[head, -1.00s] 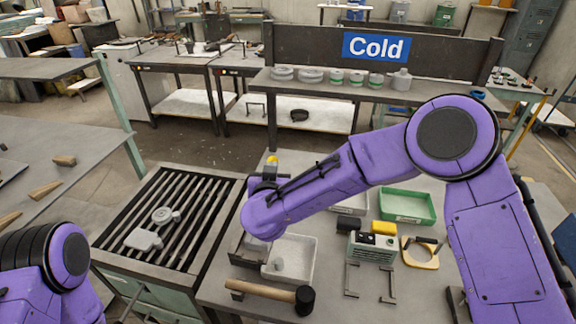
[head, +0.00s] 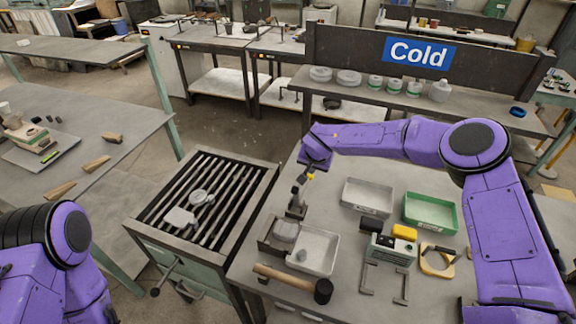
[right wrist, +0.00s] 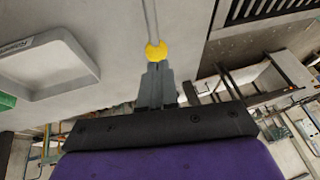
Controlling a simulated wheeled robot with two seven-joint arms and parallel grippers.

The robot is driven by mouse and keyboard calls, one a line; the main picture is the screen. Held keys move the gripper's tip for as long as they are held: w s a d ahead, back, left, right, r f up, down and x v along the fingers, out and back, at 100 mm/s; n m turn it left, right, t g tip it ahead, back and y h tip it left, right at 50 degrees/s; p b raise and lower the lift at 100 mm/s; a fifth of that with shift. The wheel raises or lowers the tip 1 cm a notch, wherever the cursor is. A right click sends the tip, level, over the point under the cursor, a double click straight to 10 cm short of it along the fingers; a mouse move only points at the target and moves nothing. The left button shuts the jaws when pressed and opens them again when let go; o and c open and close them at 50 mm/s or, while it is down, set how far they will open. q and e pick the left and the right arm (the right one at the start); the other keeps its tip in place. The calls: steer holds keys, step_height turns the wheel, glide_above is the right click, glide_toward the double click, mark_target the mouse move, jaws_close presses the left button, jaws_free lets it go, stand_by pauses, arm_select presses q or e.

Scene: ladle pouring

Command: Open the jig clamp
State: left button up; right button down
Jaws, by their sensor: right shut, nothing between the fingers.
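The jig clamp (head: 296,204) stands at the back of a dark jig (head: 270,245) near the table's left side. A grey casting (head: 286,231) lies in the jig. The clamp's lever ends in a yellow knob (head: 311,176), leaning toward the back and right. My right gripper (head: 313,169) is above and behind the clamp, at the knob. In the right wrist view, its shut, empty fingers (right wrist: 156,66) are right against or just short of the yellow knob (right wrist: 156,50); I cannot tell if they touch. A grey rod runs from the knob. My left gripper is out of view.
A grey tray (head: 316,251) stands beside the jig, with a mallet (head: 292,282) in front. A white bin (head: 366,197), green bin (head: 431,212) and small device (head: 390,250) stand to the right. A grate (head: 205,200) with castings is left. The "Cold" shelf (head: 420,96) stands behind.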

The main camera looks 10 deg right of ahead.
steer(key=f+b, duration=0.1)
steer(key=f+g, duration=0.1)
steer(key=shift+w+d+f+g+y+b, duration=0.2)
steer(key=shift+f+g+y+b, duration=0.1)
steer(key=shift+y+b, duration=0.1)
steer(key=shift+s+f, duration=0.15)
stand_by(0.3)
steer(key=v, duration=1.4)
steer(key=shift+s+r, duration=0.2)
steer(key=shift+r, duration=0.05)
